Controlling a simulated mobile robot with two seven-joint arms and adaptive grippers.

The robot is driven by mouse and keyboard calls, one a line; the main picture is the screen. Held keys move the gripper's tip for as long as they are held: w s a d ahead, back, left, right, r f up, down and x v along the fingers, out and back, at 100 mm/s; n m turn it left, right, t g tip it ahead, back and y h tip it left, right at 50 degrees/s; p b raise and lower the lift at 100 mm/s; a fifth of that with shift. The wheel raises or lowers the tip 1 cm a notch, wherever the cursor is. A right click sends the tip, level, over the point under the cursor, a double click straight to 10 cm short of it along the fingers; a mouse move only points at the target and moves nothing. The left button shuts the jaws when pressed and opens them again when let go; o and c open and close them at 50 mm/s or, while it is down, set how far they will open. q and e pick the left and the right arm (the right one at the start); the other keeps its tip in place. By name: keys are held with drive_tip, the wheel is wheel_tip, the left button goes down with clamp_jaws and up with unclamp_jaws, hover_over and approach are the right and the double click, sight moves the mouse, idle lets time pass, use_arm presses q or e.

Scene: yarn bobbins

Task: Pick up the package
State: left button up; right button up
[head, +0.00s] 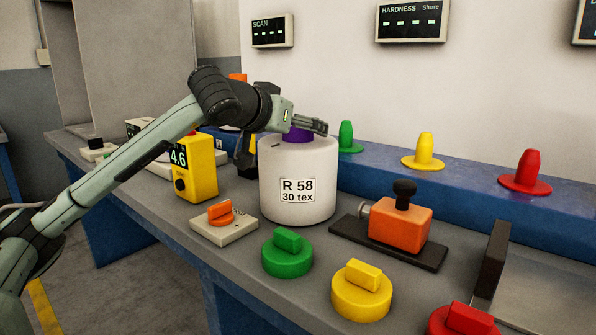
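The only package-like thing I see is a large white yarn bobbin (298,160) with a purple top (297,134) and a label reading "R 58 30 tex". It stands upright on the grey bench, in the middle of the head view. My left arm reaches in from the left, and my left gripper (308,123) is at the bobbin's top, partly covering the purple part. Whether it touches the bobbin, and how far its fingers are apart, I cannot tell. My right gripper is out of view.
A yellow meter (197,168) reading 4.6 and an orange-knobbed switch (222,217) stand left of the bobbin. An orange block device (400,225) is at its right. Green (287,255), yellow (361,295) and red (463,320) knobs line the front. Colored cones stand on the blue ledge (465,185).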

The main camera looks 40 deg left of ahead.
use_arm(q)
clamp_jaws()
drive_tip(key=shift+r, duration=0.2)
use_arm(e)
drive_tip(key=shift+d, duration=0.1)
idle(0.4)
use_arm(q)
drive_tip(key=shift+r, duration=0.1)
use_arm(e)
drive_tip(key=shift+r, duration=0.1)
use_arm(q)
drive_tip(key=shift+w+r, duration=0.1)
drive_tip(key=shift+r, duration=0.25)
wheel_tip(320, 180, up, 9)
drive_tip(key=shift+r+p, duration=0.1)
drive_tip(key=shift+p, duration=1.1)
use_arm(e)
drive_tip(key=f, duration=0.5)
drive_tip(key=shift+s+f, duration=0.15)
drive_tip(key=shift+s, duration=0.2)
